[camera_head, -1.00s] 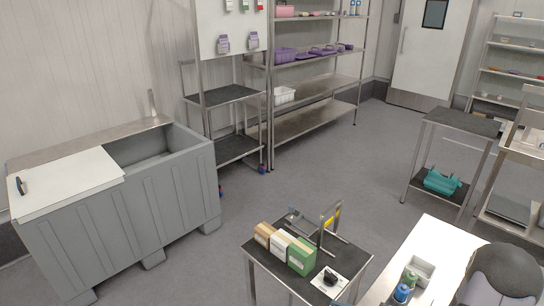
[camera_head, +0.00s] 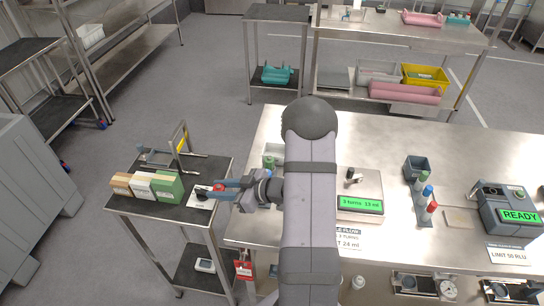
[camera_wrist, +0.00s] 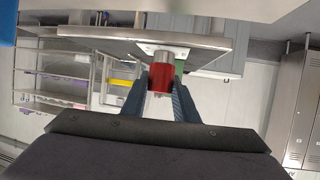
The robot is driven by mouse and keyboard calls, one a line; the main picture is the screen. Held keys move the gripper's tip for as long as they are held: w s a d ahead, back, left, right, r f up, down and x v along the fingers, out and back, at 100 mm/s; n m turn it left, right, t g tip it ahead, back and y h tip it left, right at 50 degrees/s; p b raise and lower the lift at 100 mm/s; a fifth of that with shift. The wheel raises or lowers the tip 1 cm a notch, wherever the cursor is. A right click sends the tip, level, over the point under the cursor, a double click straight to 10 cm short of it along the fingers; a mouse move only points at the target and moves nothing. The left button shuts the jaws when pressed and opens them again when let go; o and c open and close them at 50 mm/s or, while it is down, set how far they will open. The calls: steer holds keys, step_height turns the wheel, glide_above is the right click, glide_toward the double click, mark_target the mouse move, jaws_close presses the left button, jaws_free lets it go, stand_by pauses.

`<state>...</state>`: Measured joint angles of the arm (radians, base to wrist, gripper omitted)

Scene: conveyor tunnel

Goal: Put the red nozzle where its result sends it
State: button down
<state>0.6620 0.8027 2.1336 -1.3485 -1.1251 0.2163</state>
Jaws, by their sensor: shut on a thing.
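My gripper (camera_head: 212,189) is at the right side of the small black-topped side table (camera_head: 150,207), by a white card there. In the wrist view my gripper (camera_wrist: 161,84) is shut on the red nozzle (camera_wrist: 160,79), which has a silvery end pointing away from me. In the head view only a bit of red (camera_head: 219,187) shows between the fingers. I cannot tell whether the nozzle touches the table. A lit green display (camera_head: 361,204) on the bench reads "3 turns 23 ml". A card (camera_head: 348,240) below it shows "24 ml", partly hidden by my arm.
Tan, white and green boxes (camera_head: 168,188) stand beside my gripper, with a metal frame (camera_head: 180,146) behind. The bench holds a rack with green, blue and red-topped pieces (camera_head: 432,207), a dark grey bin (camera_head: 417,168) and a device reading "READY" (camera_head: 508,211). A red tag (camera_head: 243,269) hangs below.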

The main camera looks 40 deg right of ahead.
steer(key=w+d+r+m+t+h, duration=0.1)
steer(key=w+d+r+m+h, duration=0.1)
steer(key=w+d+m+h, duration=0.3)
steer(key=w+d+r+m+t+h, duration=0.15)
steer(key=w+d, duration=0.25)
steer(key=d, duration=0.4)
step_height(320, 180, up, 4)
steer(key=m+g+h+b, duration=0.3)
steer(key=m+g+h, duration=0.3)
steer(key=m+h, duration=0.55)
glide_above(278, 144)
steer(key=s+a, duration=0.2)
steer(key=a, duration=0.1)
steer(key=shift+f+h, duration=0.15)
steer(key=shift+h, duration=0.25)
steer(key=shift+f+p, duration=1.1)
steer(key=shift+f, duration=3.85)
steer(key=shift+f, duration=0.15)
